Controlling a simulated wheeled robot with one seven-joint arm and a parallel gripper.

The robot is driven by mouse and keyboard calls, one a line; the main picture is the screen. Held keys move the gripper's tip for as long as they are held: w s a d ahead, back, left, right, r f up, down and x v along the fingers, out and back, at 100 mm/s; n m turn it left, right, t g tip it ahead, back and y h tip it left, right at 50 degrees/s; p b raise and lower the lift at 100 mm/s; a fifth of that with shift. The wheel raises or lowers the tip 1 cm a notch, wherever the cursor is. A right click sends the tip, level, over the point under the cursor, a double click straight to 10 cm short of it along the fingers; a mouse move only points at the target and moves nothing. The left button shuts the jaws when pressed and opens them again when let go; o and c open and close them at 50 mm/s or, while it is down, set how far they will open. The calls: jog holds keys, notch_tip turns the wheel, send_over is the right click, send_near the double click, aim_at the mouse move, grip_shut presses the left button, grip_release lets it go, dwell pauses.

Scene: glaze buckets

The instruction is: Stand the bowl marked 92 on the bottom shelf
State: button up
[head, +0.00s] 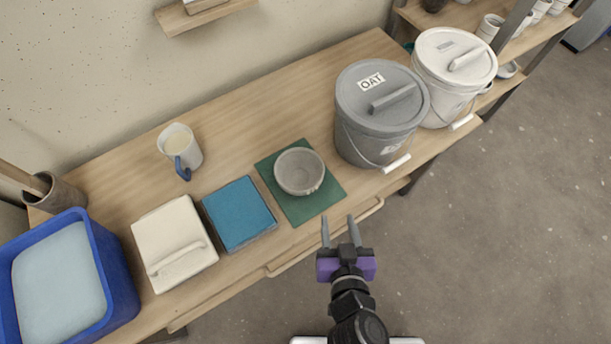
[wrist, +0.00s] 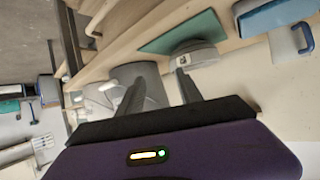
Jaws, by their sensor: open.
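A grey bowl (head: 299,171) stands upright on a green mat (head: 328,196) on the wooden table. In the wrist view the bowl (wrist: 203,54) shows a small pale mark on its side, too small to read. My gripper (head: 339,221) is open and empty, in front of the table edge, apart from the bowl and to its lower right in the head view. A wooden shelf rack (head: 513,48) stands at the upper right, partly cut off and partly hidden by the buckets. I cannot clearly make out its bottom shelf.
A grey lidded bucket (head: 370,140) marked OAT and a white lidded bucket (head: 447,85) stand right of the bowl. The floor at right is clear.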

jog(key=m+t+h, duration=0.1)
send_near(321, 170)
jog(key=x, duration=0.4)
jog(key=shift+w+a+r, duration=0.1)
jog(key=shift+a+r, duration=0.15)
jog(key=shift+a, duration=0.05)
jog(key=shift+d+f+p+x, duration=0.15)
jog(key=shift+p+x, duration=0.1)
jog(key=shift+x, duration=1.2)
jog(key=shift+d+f+p+x, duration=0.1)
jog(key=shift+f+p+x, duration=0.1)
jog(key=shift+x, duration=1.25)
grip_shut()
